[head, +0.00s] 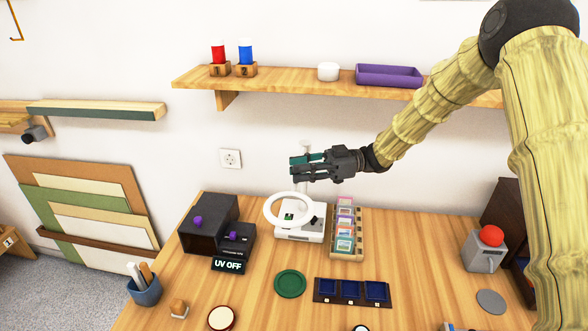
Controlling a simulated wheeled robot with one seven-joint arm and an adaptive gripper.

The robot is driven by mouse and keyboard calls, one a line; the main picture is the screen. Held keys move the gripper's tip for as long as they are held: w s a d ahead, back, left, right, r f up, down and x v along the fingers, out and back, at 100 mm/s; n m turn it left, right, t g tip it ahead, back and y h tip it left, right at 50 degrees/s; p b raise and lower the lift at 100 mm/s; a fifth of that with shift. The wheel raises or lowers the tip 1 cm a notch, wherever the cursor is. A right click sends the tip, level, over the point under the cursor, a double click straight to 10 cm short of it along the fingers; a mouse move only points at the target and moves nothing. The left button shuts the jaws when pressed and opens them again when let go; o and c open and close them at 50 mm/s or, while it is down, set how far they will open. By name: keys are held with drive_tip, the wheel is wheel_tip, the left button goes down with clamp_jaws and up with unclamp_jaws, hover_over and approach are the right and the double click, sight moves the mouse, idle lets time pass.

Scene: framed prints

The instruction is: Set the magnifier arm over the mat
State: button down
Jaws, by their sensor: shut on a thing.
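A round green mat (290,284) lies flat and bare on the table, in front of the white device.
A card rack (347,232) stands right of the device, a dark box (207,222) and a UV OFF sign (229,265) left. A blue-welled tray (351,291) lies right of the mat. A red-button unit (486,249) is far right. A shelf (290,88) runs above.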

drive_tip(key=shift+d+r, duration=0.1)
drive_tip(key=shift+d, duration=0.05)
drive_tip(key=c, duration=1.5)
unclamp_jaws()
drive_tip(key=shift+o, duration=1)
drive_tip(key=shift+d, duration=0.2)
drive_tip(key=shift+a, duration=0.1)
drive_tip(key=shift+a, duration=0.1)
drive_tip(key=w+d, duration=0.2)
drive_tip(key=d, duration=1)
